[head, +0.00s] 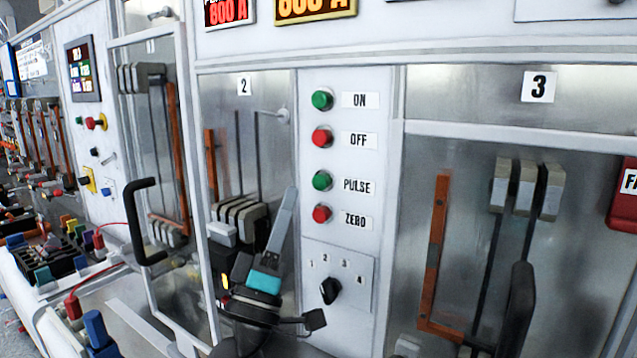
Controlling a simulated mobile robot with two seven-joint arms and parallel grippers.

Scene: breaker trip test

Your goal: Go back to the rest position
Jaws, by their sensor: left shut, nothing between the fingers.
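My left gripper (288,196) is in the lower middle of the head view, with its grey fingers together and pointing up, and nothing between them. Its dark body with a teal band (264,282) is below the fingers. It shows in front of the lower right part of bay 2, left of the rotary selector knob (330,290). Whether it touches the panel I cannot tell. My right gripper is out of view.
A column of green and red buttons, including the ON button (322,100), is on the white panel. A black door handle (143,222) juts out at left, another dark handle (517,312) at lower right. A cluttered bench (40,318) is at far left.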

